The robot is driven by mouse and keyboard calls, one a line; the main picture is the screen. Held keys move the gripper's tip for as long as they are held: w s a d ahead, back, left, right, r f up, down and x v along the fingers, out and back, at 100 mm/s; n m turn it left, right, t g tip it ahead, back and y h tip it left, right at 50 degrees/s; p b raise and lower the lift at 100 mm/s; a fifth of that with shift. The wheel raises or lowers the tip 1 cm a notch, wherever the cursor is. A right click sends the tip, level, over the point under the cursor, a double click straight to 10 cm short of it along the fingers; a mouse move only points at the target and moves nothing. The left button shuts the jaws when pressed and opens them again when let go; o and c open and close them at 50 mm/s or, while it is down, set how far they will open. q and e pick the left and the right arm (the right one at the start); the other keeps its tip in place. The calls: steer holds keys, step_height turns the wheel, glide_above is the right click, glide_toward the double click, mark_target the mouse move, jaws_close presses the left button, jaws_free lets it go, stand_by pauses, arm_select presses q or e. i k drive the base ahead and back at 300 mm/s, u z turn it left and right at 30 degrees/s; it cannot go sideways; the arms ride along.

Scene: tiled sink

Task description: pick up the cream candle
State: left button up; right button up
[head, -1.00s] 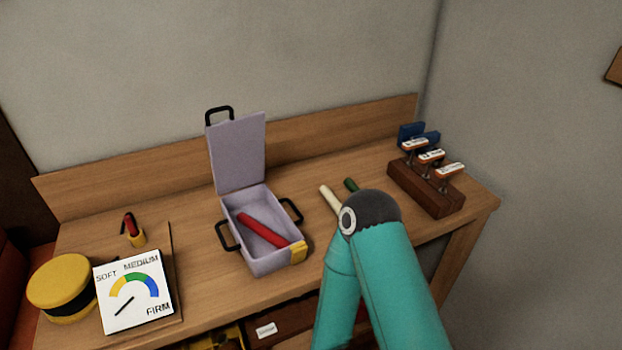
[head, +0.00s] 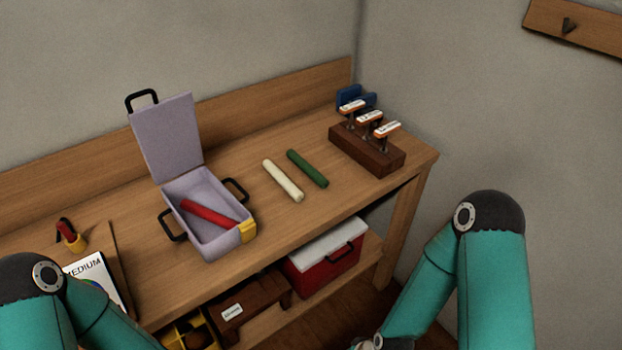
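The cream candle (head: 283,181) lies on the wooden bench top, slanting from upper left to lower right, in full view. A dark green candle (head: 307,168) lies just to its right, roughly parallel and apart from it. Nothing touches the cream candle. My two teal arms show at the lower left and lower right of the head view. Neither gripper is in view; both lie outside the frame.
An open lilac case (head: 208,240) holding a red candle (head: 207,213) stands left of the cream candle. A dark wooden block (head: 366,150) with several labelled tools is at the right. A red cooler (head: 325,262) sits on the shelf below. Bench space before the candles is clear.

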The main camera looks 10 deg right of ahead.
mark_target(297, 196)
steer(key=z, duration=0.05)
steer(key=k, duration=1)
steer(key=z, duration=1)
steer(key=i, duration=1.7)
steer(key=u, duration=2.4)
